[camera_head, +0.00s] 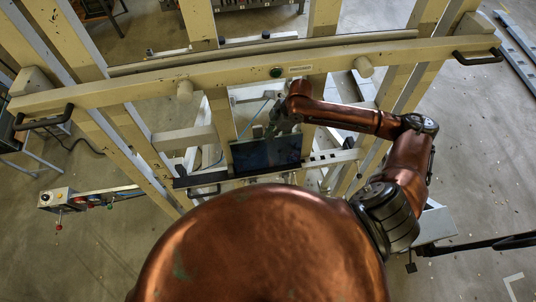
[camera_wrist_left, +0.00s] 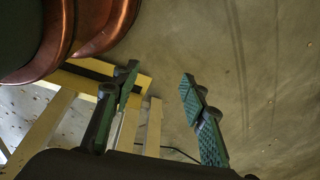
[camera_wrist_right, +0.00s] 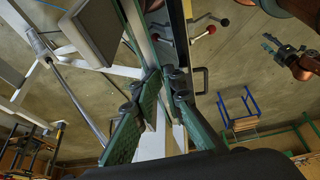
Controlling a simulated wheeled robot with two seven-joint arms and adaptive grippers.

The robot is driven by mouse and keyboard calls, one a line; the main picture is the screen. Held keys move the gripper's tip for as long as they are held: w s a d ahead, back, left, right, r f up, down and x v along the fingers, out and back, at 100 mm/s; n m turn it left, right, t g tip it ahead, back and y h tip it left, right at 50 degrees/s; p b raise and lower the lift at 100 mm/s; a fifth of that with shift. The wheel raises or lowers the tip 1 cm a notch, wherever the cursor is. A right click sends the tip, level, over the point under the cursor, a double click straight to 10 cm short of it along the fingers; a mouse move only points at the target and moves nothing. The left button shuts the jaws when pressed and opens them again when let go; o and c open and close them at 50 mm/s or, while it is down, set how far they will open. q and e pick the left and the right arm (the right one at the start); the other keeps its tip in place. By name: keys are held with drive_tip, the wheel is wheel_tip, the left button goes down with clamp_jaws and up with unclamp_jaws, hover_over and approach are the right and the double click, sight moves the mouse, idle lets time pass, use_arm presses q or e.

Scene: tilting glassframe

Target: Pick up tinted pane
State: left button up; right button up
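The tinted pane (camera_head: 266,154) is a dark, bluish rectangle standing near the middle of the pale frame in the head view. In the right wrist view the pane (camera_wrist_right: 138,25) shows nearly edge-on as a narrow green-dark strip. My right gripper (camera_head: 275,128) is at the pane's upper edge. In the right wrist view its fingers (camera_wrist_right: 163,80) converge on the strip, one on each side, and appear shut on it. My left gripper (camera_wrist_left: 158,82) is open and empty in its wrist view, above the floor. It is hidden in the head view.
A large cream frame (camera_head: 230,74) with black handles spans the head view. A ledge (camera_head: 325,158) runs beside the pane. A control box with colored knobs (camera_head: 58,198) is at the left. Open floor (camera_head: 100,255) lies at the lower left.

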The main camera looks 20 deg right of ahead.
use_arm(q)
drive_tip(key=shift+s+f, duration=0.15)
drive_tip(key=shift+s, duration=0.8)
drive_tip(key=shift+w, duration=0.25)
idle(0.5)
